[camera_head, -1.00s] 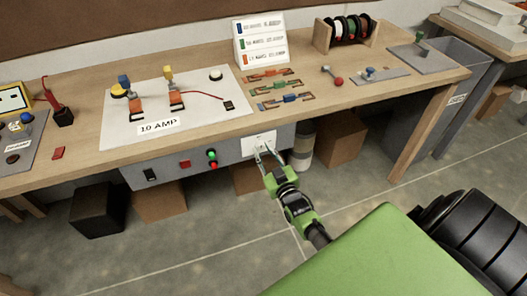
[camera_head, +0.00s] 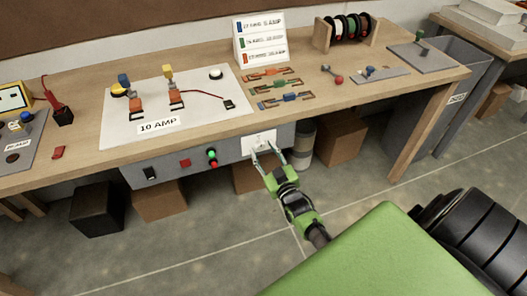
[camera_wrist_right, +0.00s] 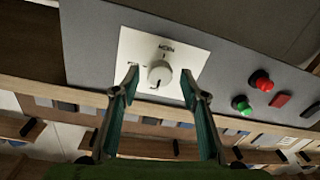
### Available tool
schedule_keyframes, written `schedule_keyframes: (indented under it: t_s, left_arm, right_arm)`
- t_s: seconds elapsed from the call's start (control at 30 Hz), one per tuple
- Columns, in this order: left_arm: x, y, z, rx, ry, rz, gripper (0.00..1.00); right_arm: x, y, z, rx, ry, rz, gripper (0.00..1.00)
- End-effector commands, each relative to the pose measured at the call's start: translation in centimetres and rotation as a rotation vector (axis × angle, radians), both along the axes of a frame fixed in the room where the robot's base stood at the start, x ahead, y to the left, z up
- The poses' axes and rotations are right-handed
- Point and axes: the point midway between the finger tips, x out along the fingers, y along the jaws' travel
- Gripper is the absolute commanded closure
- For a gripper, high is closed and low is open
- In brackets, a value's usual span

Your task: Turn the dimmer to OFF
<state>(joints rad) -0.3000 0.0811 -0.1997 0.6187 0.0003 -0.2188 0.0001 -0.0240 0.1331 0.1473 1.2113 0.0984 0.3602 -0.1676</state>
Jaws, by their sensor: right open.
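The plate (camera_head: 250,143) also shows in the head view under the table edge. Small dark lettering surrounds the knob, too small to read surely. A dark mark shows at the knob's lower edge in the wrist view; I cannot tell its setting. My right gripper (camera_wrist_right: 159,80) is open, its fingertips on either side of the knob with gaps visible. In the head view the right gripper (camera_head: 266,151) reaches the plate from below. My left gripper is out of view.
Left of the plate, the panel carries a green and red button pair (camera_head: 212,157), a red switch (camera_head: 185,163) and a black switch (camera_head: 150,173). The wooden tabletop (camera_head: 310,120) overhangs above. Boxes (camera_head: 158,203) stand below. The floor in front is clear.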

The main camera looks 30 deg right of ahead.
Motion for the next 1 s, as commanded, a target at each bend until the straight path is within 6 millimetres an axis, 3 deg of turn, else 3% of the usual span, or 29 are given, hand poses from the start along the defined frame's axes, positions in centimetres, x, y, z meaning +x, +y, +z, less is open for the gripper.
schedule_keyframes:
  t_s: [0.4, 0.6, 1.0]
  left_arm:
    - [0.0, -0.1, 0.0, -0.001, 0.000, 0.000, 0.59]
    - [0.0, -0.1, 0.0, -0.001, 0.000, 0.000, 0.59]
    - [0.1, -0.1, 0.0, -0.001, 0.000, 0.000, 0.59]
  right_arm:
    - [-7.9, 1.4, -0.3, 0.001, 0.006, 0.000, 0.60]
    - [-10.7, 1.9, -0.2, 0.001, 0.005, -0.001, 0.60]
    - [-11.5, 2.1, -0.1, 0.001, 0.003, -0.001, 0.60]
